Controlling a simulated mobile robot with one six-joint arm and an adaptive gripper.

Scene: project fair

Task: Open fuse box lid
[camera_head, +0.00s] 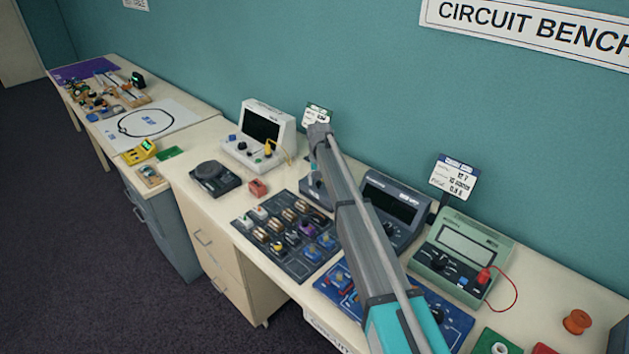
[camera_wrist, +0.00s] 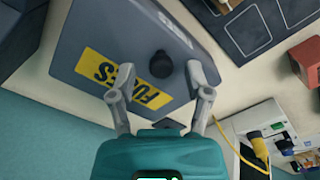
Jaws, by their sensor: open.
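The fuse box lid (camera_wrist: 95,35) fills the upper middle of the wrist view. A round black knob (camera_wrist: 161,64) stands out from the lid. My gripper (camera_wrist: 162,78) is open, with one finger on each side of the knob and visible gaps to it. In the head view a small part of the dark grey fuse box (camera_head: 313,188) shows beside my arm; my arm hides the rest of it and my gripper.
A white meter (camera_head: 259,135) with a yellow plug and lead stands left of the box. A dark component board (camera_head: 287,236) lies in front. A dark grey instrument (camera_head: 395,208) and a green multimeter (camera_head: 460,255) stand to the right. The wall is close behind.

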